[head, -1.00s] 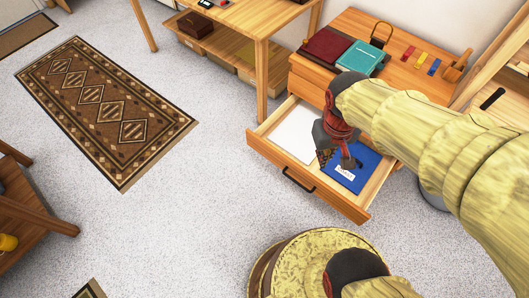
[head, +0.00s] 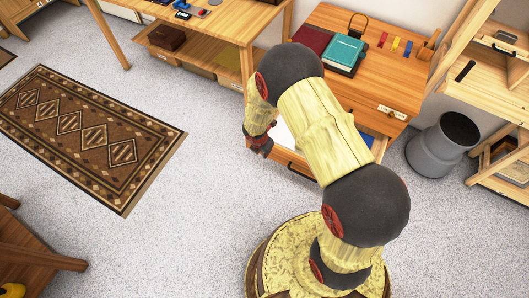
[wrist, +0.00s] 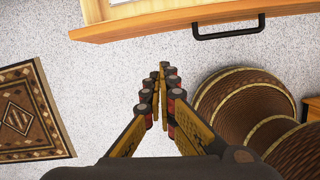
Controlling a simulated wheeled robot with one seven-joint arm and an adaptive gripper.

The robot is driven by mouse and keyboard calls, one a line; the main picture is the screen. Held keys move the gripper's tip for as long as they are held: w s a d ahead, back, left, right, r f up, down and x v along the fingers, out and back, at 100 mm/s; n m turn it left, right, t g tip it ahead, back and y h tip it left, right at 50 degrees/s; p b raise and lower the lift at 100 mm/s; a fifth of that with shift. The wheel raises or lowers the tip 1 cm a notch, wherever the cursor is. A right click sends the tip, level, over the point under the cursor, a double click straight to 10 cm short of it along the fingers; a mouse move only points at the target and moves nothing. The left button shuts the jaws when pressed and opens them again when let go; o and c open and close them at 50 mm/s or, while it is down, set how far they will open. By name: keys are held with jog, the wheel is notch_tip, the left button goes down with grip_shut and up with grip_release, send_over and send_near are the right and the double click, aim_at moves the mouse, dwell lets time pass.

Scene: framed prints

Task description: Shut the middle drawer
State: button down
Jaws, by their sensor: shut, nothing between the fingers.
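The open drawer (head: 292,163) juts from the wooden cabinet (head: 345,85). White paper (head: 283,135) and a blue item (head: 367,140) show inside it; my arm hides much of the drawer. In the wrist view its wooden front (wrist: 150,24) crosses the top, with a black bar handle (wrist: 228,30) right of centre. My gripper (wrist: 163,72) is shut and empty, with floor behind its fingers and the drawer front beyond the tips. In the head view my gripper (head: 260,150) is by the drawer's left front corner, seeming apart from it.
Books (head: 345,52) and small coloured items lie on the cabinet top. A grey bin (head: 432,150) stands to its right, beside a wooden shelf (head: 490,75). A table (head: 215,25) stands at left. A patterned rug (head: 90,135) lies on open floor.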

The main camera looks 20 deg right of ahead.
jog(key=n, duration=0.1)
jog(key=b, duration=0.6)
send_over(272, 151)
jog(key=s+a, duration=0.2)
jog(key=s, duration=0.1)
jog(key=shift+s+a+f+x, duration=0.25)
jog(key=shift+s+a+x, duration=0.55)
jog(key=shift+x, duration=3.95)
jog(key=shift+w+d, duration=0.1)
jog(key=shift+w, duration=0.05)
